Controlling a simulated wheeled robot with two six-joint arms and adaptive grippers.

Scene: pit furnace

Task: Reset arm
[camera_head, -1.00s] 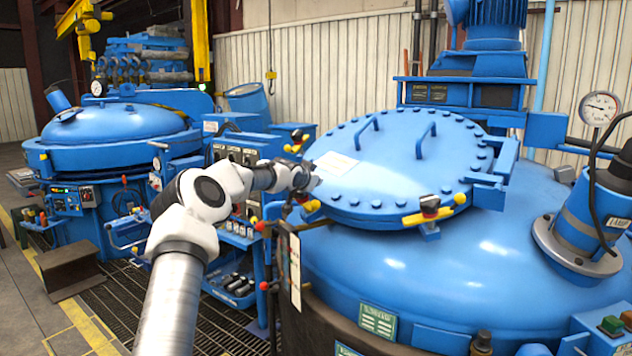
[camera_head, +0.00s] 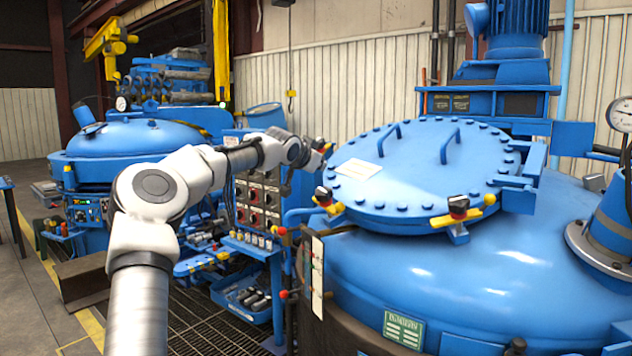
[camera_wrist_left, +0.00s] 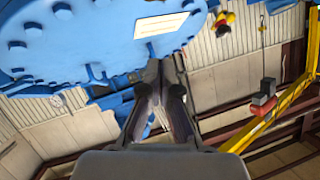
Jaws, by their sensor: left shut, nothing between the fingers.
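My left arm, white and grey, comes in from the lower left of the head view. Its gripper (camera_head: 316,154) is beside the left edge of the round blue bolted lid (camera_head: 415,170) of the big furnace. Dark fingers of the gripper also show in the left wrist view (camera_wrist_left: 158,85), closed together with nothing held. In the wrist view the lid (camera_wrist_left: 95,35) fills the upper left, with its pale label (camera_wrist_left: 160,25). From these views I cannot tell how far the fingers are from the lid. My right gripper is not in view.
A control panel (camera_head: 258,203) with red knobs stands behind my arm. A second blue vessel (camera_head: 130,140) is at the left. Grating and a yellow floor line lie below.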

